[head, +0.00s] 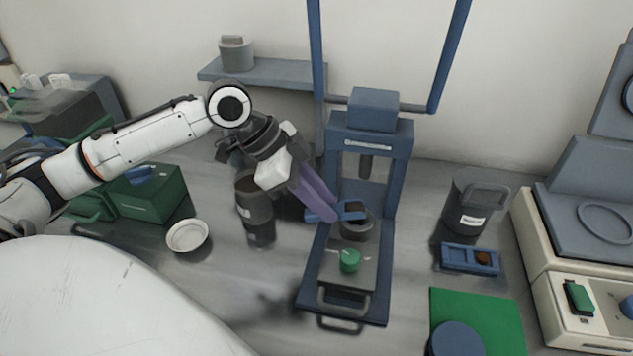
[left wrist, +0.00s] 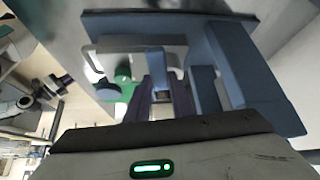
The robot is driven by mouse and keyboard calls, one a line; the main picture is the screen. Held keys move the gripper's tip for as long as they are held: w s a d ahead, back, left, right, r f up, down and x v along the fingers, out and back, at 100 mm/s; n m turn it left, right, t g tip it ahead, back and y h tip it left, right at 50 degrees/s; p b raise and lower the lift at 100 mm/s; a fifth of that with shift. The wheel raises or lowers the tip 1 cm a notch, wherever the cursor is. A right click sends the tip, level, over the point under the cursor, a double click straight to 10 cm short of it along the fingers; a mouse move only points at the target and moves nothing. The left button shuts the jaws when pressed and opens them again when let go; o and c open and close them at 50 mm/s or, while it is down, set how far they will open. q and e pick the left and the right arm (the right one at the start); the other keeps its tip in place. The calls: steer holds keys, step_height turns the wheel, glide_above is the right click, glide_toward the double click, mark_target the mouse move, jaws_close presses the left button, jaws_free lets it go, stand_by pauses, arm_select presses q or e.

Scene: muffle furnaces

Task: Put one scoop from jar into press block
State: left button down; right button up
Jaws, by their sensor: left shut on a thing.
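My left gripper (head: 322,205), with purple fingers, is shut on a blue scoop (head: 351,209). In the left wrist view the scoop (left wrist: 156,62) shows between the fingers (left wrist: 160,96). The scoop is held over the press block (head: 356,227), a dark round block on the blue press (head: 393,170), and partly covers it. I cannot tell what the scoop contains. An open dark jar (head: 257,212) with a white label stands left of the press. My right gripper is not in view.
A green knob (head: 349,260) sits in front of the block. A white bowl (head: 187,235) and green box (head: 150,198) are at left. Press posts and frame stand close to the gripper.

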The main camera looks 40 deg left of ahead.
arm_select(q)
steer(key=g+y+p, duration=0.1)
steer(key=w+r+m+g+y+p, duration=0.1)
steer(key=w+a+m+g+y+p, duration=0.1)
steer(key=shift+w+r+y, duration=0.15)
steer(key=shift+r+y, duration=0.1)
steer(key=shift+y, duration=0.15)
stand_by(2.0)
steer(key=shift+a, duration=0.1)
